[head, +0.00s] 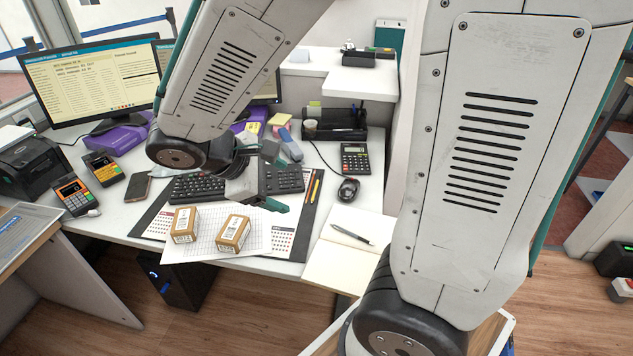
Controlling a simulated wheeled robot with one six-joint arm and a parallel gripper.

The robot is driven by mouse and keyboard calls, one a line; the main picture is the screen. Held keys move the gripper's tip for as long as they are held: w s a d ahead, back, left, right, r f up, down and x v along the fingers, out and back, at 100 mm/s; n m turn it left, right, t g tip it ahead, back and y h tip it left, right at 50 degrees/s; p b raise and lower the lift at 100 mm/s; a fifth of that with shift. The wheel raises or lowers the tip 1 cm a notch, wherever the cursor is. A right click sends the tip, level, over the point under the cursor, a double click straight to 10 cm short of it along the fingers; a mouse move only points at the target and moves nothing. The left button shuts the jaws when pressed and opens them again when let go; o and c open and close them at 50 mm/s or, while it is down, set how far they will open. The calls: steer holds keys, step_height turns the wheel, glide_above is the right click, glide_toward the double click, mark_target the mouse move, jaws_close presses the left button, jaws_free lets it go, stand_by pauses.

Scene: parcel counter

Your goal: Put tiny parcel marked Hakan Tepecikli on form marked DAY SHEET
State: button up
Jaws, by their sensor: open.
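Two tiny brown parcels with white labels stand on a gridded white sheet (209,243) at the desk's front edge: a left parcel (185,225) and a right parcel (234,233). The names on their labels are too small to read, so I cannot tell which is marked Hakan Tepecikli. I cannot read a DAY SHEET title on any paper. My gripper (273,180) is open and empty, above the keyboard and behind the right parcel, apart from both parcels. My arm hides part of the desk behind it.
A keyboard (198,187) lies behind the parcels on a printed desk mat (285,240). An open notebook (335,262) with a pen (351,233), a mouse (348,190) and a calculator (355,158) are at right. Card terminals (72,194) and a phone (138,188) are at left.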

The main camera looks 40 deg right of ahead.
steer(key=s+a+r+m+t+y, duration=0.1)
steer(key=s+r+m+t+y, duration=0.1)
steer(key=s+r+m+y, duration=0.6)
steer(key=s+m, duration=0.1)
steer(key=s, duration=0.4)
steer(key=shift+a+r, duration=0.3)
